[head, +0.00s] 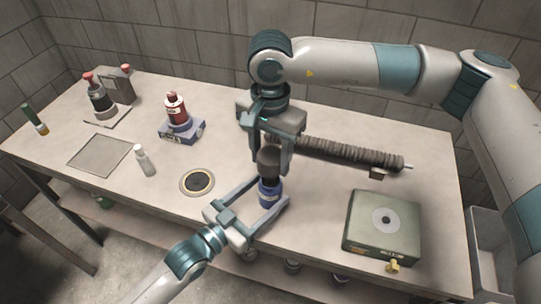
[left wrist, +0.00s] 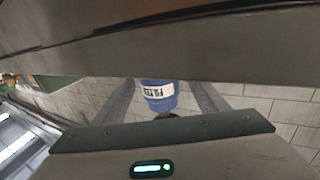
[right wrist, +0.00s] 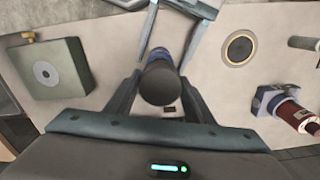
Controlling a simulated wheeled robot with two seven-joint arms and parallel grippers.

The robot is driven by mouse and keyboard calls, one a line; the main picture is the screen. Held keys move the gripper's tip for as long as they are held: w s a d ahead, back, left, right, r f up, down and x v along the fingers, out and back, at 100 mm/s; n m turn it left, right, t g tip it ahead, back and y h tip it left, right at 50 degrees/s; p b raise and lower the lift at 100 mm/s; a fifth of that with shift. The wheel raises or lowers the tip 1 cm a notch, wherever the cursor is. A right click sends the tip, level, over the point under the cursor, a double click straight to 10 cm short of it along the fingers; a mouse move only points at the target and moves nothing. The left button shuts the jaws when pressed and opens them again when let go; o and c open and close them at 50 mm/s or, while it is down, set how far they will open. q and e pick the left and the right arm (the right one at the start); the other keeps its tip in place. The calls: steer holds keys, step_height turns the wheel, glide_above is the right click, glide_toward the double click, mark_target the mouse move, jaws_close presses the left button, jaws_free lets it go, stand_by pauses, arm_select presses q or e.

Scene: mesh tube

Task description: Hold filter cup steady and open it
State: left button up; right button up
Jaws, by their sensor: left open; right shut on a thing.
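The filter cup has a blue body (head: 270,193) and a dark round cap (head: 268,161). It stands upright near the table's front edge. My right gripper (head: 272,150) comes down from above and is shut on the cap. In the right wrist view the cap (right wrist: 160,84) sits between the fingers, with the blue body (right wrist: 158,55) partly hidden behind it. My left gripper (head: 264,196) is open, with its fingers on either side of the blue body. In the left wrist view the labelled blue body (left wrist: 158,95) shows between the spread fingers, with gaps at both sides.
A green box (head: 381,228) with a round disc stands at right. A dark ribbed tube (head: 350,152) lies behind the cup. A round black disc (head: 197,181), a white bottle (head: 145,161) and a red bottle on a blue stand (head: 181,131) are to the left.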

arm_select(q)
steer(key=b, duration=0.1)
glide_above(239, 217)
steer(key=s, duration=0.3)
steer(key=shift+d+f, duration=0.1)
steer(key=shift+d, duration=0.2)
arm_select(e)
steer(key=shift+f, duration=0.8)
arm_select(q)
steer(key=shift+s+a, duration=0.45)
steer(key=shift+s, duration=0.05)
